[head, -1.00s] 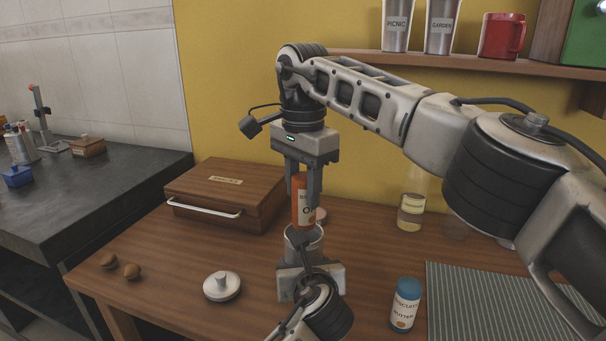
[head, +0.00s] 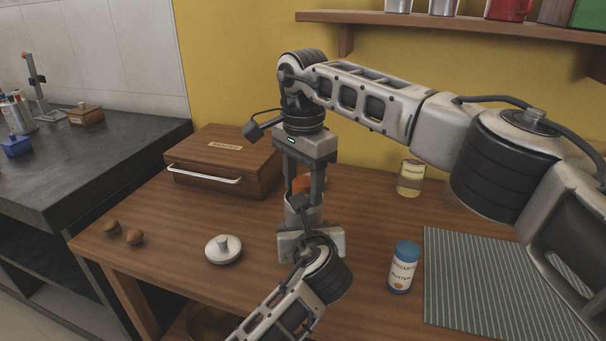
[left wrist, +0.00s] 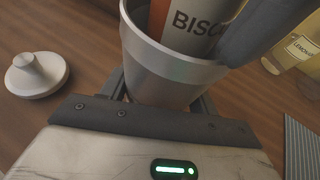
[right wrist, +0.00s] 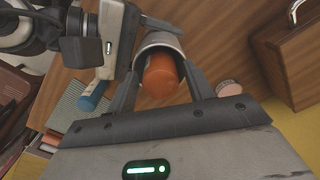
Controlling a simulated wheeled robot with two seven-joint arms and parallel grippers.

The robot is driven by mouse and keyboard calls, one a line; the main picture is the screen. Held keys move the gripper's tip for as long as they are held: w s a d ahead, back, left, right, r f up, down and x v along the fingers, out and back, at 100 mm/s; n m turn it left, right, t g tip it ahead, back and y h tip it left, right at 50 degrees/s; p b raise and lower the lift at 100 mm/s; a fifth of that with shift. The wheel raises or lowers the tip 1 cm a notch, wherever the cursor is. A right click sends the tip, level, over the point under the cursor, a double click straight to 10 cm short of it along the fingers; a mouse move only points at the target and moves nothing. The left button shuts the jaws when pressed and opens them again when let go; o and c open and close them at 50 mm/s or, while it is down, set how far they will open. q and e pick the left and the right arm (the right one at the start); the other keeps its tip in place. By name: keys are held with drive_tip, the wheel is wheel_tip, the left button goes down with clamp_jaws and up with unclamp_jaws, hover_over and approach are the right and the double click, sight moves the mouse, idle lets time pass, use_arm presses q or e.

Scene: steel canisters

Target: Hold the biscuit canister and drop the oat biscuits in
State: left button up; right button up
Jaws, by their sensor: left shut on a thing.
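The steel biscuit canister (head: 291,214) stands upright near the middle of the wooden table; its open mouth shows in the left wrist view (left wrist: 165,78). My left gripper (head: 305,215) is shut on its side. The orange oat biscuit tube (head: 302,184), marked "BISC" in the left wrist view (left wrist: 195,22), stands partly inside the canister with its top above the rim. In the right wrist view, the tube's orange end (right wrist: 161,75) lies between the fingers of my right gripper (right wrist: 163,85), with gaps on both sides. My right gripper is open over the canister; the tube's bottom is hidden.
A knobbed lid (head: 223,250) lies left of the canister. A blue-capped butter biscuit tube (head: 403,267) stands at right beside a striped mat (head: 475,285). A lemonade jar (head: 411,179) and a wooden box (head: 225,165) stand behind. Two brown nuts (head: 122,233) lie at left.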

drive_tip(key=shift+o, duration=0.3)
wheel_tip(320, 180, up, 12)
idle(0.5)
use_arm(q)
drive_tip(key=o, duration=1.1)
